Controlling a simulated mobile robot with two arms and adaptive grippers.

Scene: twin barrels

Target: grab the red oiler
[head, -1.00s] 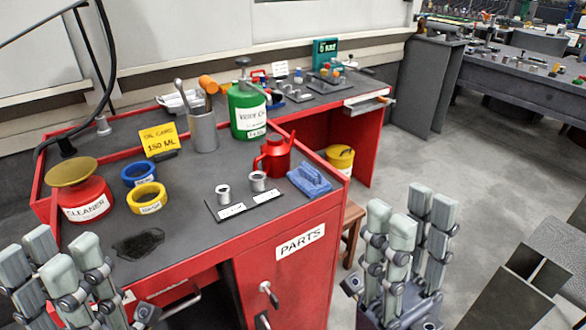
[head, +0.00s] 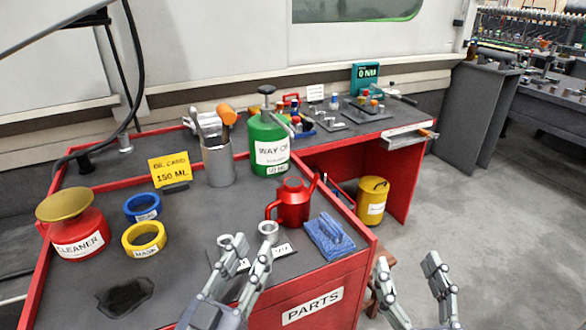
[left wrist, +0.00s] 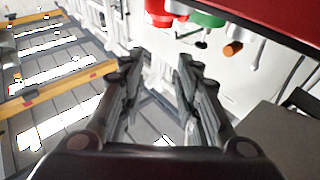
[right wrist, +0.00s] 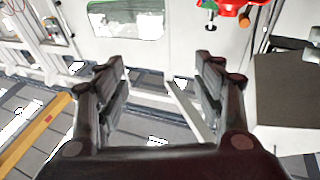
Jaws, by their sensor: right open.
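The red oiler (head: 293,203) stands upright on the dark bench top in the head view, with its handle to the left and its spout rising to the right. My left gripper (head: 246,246) is open and empty, in front of the oiler and lower left of it in the picture. Its spread fingers also show in the left wrist view (left wrist: 158,75). My right gripper (head: 408,264) is open and empty, to the right of the bench's front corner. Its fingers are apart in the right wrist view (right wrist: 163,72). Red shapes at the top of both wrist views are cut off.
Small metal cups (head: 268,231) stand in front, partly behind my left fingers. A grey tool cup (head: 217,163) and yellow tape (head: 144,239) are further left.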

